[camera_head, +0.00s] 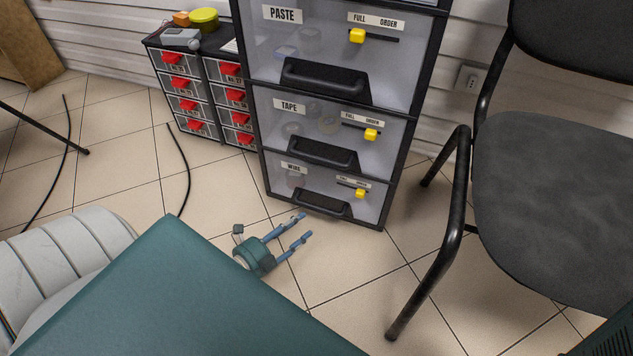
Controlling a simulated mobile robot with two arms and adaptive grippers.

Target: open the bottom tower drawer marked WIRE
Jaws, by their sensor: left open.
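The bottom drawer marked WIRE (360,207) is at the foot of the black-framed tower in the middle of the view. It looks shut. Its black handle (318,203) runs across its front, with a yellow slider at the upper right. My left gripper (302,227) is open and empty, low over the floor just in front of the drawer. Its two blue fingers point toward the drawer, a little short of and below the handle in the picture. My teal body part hides the rest of that arm. My right gripper is not in view.
Drawers marked TAPE (345,154) and PASTE (270,45) sit above and look shut. A dark chair (570,200) stands to the right. A small cabinet with red-handled drawers (187,104) is at left. Black hoses (186,170) lie on the tiles. Floor before the tower is clear.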

